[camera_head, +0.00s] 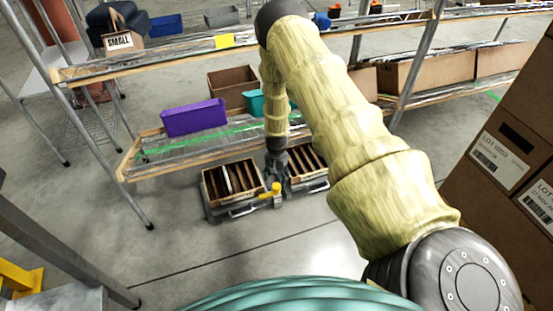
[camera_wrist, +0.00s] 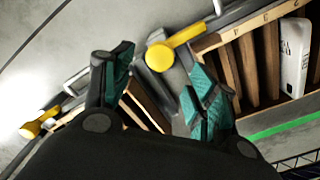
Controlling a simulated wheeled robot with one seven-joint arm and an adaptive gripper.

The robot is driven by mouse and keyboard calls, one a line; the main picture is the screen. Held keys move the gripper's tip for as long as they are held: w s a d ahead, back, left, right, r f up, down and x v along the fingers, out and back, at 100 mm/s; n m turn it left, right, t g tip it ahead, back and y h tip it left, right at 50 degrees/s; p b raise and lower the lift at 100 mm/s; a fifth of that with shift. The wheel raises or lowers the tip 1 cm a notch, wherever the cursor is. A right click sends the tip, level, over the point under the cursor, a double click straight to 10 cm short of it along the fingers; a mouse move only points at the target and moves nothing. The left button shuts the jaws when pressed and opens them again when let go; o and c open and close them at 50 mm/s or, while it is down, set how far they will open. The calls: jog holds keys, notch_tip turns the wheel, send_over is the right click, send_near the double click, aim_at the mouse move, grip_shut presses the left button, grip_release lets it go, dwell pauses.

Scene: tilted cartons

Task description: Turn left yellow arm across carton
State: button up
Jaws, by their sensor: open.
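Two open cartons with wooden-looking dividers sit tilted on grey stands: the left carton (camera_head: 233,180) and the right carton (camera_head: 308,158), partly hidden by my arm. The left yellow arm (camera_head: 270,190) is at the left carton's right front corner. In the wrist view this yellow arm (camera_wrist: 178,52) has a round knob end on a grey bracket and points along the carton's edge. My gripper (camera_head: 280,168) is over the gap between the cartons. In the wrist view its teal-padded fingers (camera_wrist: 155,80) are open and empty, with the bracket showing between and beyond them.
A second yellow arm (camera_wrist: 38,124) shows at the wrist view's left. A white item (camera_wrist: 294,55) stands in the left carton. A shelf rack with a purple bin (camera_head: 194,118) is behind the cartons. Stacked boxes (camera_head: 500,150) stand at right. The floor in front is clear.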

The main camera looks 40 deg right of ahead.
jog(key=shift+r, duration=2.65)
jog(key=s+a+f+n, duration=0.2)
jog(key=s+a+n, duration=0.1)
jog(key=s+a, duration=0.5)
jog(key=s+a+f+n, duration=0.3)
jog(key=s+a, duration=0.2)
jog(key=s, duration=0.6)
jog(key=s+a+r+n, duration=0.3)
jog(key=s+a, duration=0.3)
jog(key=s, duration=0.3)
jog(key=s+a+r+n, duration=0.3)
jog(key=s+a, duration=0.2)
jog(key=s, duration=0.5)
notch_tip(320, 180, up, 28)
jog(key=p, duration=2.8)
jog(key=shift+w+p, duration=0.3)
jog(key=shift+p, duration=0.05)
jog(key=shift+f, duration=0.1)
